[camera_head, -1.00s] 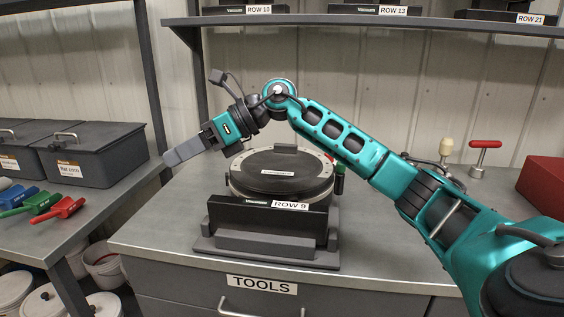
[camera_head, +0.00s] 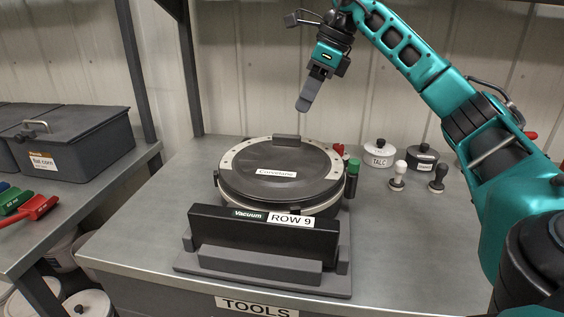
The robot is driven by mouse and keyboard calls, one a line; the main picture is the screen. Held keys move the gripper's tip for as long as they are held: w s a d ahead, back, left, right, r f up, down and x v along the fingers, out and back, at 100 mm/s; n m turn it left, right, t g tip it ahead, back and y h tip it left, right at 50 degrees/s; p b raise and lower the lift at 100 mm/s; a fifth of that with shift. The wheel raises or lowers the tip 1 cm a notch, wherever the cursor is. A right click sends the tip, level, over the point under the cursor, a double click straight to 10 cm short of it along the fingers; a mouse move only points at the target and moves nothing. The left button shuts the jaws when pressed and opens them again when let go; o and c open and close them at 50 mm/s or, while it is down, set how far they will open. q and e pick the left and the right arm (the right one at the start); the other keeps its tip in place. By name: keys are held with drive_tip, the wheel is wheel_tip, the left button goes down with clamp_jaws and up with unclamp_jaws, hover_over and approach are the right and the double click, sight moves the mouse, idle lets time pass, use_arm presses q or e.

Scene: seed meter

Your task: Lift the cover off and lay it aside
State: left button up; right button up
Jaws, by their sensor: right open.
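The cover (camera_head: 262,183) is a dark round disc with a white label and a raised block-like grip (camera_head: 286,138) at its back edge. It sits flat on the round seed meter (camera_head: 232,190), inside a pale ring with small marks. The meter stands in a dark grey stand (camera_head: 260,273) behind a black front plate reading ROW 9. My right gripper (camera_head: 306,104) hangs above and behind the cover, fingers pointing down, apart from it and holding nothing that I can see. Its fingers overlap in this view. My left gripper is not in view.
A white TALC pot (camera_head: 378,153), a dark pot (camera_head: 423,160) and two small knobbed tools stand right of the meter. A green-capped item (camera_head: 352,174) is close at its right side. Dark bins (camera_head: 78,148) and scoops are at left. Bench left of the meter is clear.

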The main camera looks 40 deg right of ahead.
sight(286, 135)
drive_tip(key=x, duration=0.6)
drive_tip(key=b+x, duration=0.1)
drive_tip(key=x, duration=0.2)
drive_tip(key=shift+w+d+f, duration=0.1)
drive_tip(key=shift+w, duration=0.25)
drive_tip(key=shift+c, duration=0.2)
clamp_jaws()
